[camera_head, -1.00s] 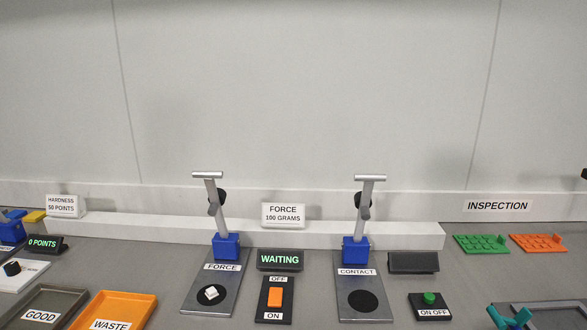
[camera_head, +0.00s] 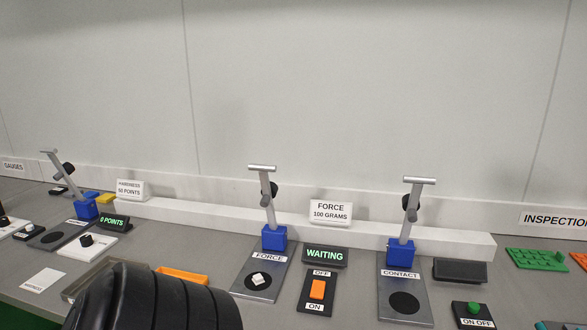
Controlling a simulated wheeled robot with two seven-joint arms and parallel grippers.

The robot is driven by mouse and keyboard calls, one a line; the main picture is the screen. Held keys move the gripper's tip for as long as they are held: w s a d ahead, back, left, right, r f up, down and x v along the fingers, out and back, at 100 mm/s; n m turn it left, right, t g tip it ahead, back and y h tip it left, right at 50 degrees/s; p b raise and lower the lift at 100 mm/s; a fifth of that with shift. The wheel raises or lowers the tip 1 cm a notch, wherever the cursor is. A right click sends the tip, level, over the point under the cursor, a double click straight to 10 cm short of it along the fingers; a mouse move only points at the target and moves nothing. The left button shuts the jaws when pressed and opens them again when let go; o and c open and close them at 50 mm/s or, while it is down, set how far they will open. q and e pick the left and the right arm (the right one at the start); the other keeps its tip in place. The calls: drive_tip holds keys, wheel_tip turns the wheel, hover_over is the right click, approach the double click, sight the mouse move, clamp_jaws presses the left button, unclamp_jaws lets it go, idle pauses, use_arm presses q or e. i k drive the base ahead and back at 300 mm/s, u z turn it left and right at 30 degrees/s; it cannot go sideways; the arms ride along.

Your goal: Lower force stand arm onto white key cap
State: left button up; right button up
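The force stand has a grey base plate (camera_head: 262,260) labelled FORCE, a blue block (camera_head: 274,238) and a silver raised arm (camera_head: 268,200) with a T-shaped handle on top. The white key cap (camera_head: 261,279) sits on the plate's dark round pad, below and in front of the raised arm, apart from it. A black ribbed part of my arm (camera_head: 150,300) fills the lower left and hides part of the trays. Neither gripper's fingers show in the head view.
A WAITING display (camera_head: 325,256) and an orange ON/OFF switch (camera_head: 318,290) stand right of the force stand. The CONTACT stand (camera_head: 400,252) is further right with its arm raised. A white ledge (camera_head: 220,217) runs behind. An orange tray (camera_head: 183,274) lies left.

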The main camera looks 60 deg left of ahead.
sight(269, 191)
drive_tip(key=k, duration=1.2)
drive_tip(key=u, duration=1.65)
drive_tip(key=i, duration=0.4)
drive_tip(key=u, duration=0.05)
